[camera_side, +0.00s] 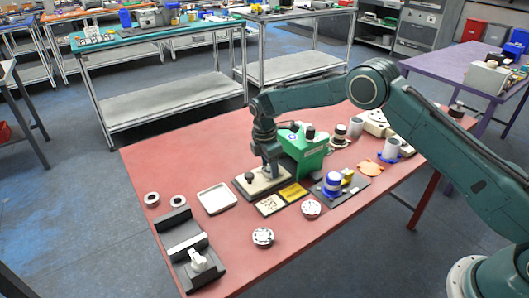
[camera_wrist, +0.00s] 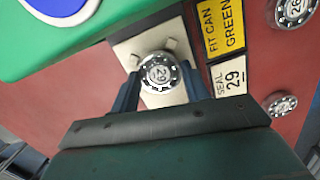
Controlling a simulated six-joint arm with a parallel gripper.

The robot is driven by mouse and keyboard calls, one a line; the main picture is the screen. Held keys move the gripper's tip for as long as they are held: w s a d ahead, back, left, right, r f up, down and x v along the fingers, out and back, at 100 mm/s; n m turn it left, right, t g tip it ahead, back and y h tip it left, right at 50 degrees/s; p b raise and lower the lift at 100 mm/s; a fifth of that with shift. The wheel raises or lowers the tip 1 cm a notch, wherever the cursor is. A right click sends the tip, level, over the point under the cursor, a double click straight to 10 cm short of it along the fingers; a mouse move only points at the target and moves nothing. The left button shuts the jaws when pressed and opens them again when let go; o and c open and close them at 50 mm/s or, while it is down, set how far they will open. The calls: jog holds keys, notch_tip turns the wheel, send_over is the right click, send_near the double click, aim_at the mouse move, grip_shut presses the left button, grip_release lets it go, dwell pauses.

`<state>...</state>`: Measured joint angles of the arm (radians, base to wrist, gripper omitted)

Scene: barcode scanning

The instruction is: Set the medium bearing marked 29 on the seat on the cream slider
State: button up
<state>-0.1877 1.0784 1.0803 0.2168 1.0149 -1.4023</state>
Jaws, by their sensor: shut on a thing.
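The bearing marked 29 (camera_wrist: 160,73) is a silver ring with dark balls, held between my gripper's two dark fingers (camera_wrist: 158,92) in the wrist view. Its face is toward the camera. The cream slider (camera_wrist: 127,50) lies beneath it, with small raised corner pieces showing around the bearing. In the side view my gripper (camera_side: 270,174) is low over the cream slider (camera_side: 262,184), beside the green machine (camera_side: 305,150). The bearing is hidden there by the gripper. The seat is covered by the bearing, and I cannot tell whether the bearing touches it.
A card reading SEAL 29 (camera_side: 270,205) and a yellow FIT CAN GREEN card (camera_side: 293,192) lie in front of the slider. Two other bearings (camera_side: 263,237) (camera_side: 311,208) lie nearer the front edge. A white tray (camera_side: 216,199) and a black fixture (camera_side: 182,242) stand at left.

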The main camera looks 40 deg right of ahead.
aim_at(266, 169)
jog(key=shift+f, duration=0.15)
jog(key=o, duration=1.1)
jog(key=shift+c, duration=0.2)
notch_tip(266, 169, up, 12)
jog(key=a, duration=0.1)
jog(key=shift+w+a, duration=0.15)
jog(key=shift+a, duration=0.1)
jog(key=shift+r, duration=0.2)
